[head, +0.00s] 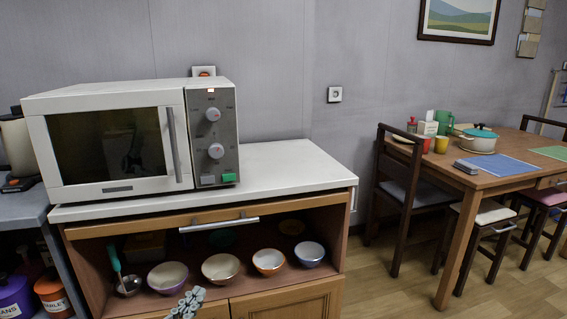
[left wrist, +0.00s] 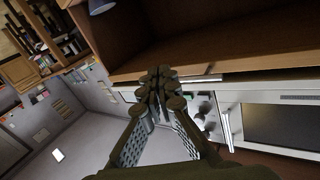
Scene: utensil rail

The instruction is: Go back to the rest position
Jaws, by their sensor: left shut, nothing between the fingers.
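My left gripper (head: 187,304) shows at the bottom edge of the head view, in front of the open cabinet shelf with bowls. Its fingers are shut with nothing between them. In the left wrist view the closed fingers (left wrist: 160,85) fill the middle, against the wooden cabinet and the white counter edge. I see no object held. My right gripper is in neither view.
A white microwave (head: 108,135) stands on the white-topped cabinet (head: 290,165). Several bowls, including a purple-rimmed bowl (head: 167,277), and a ladle (head: 122,278) stand on the open shelf. A dining table (head: 480,175) with chairs stands at right. Floor (head: 395,285) between is clear.

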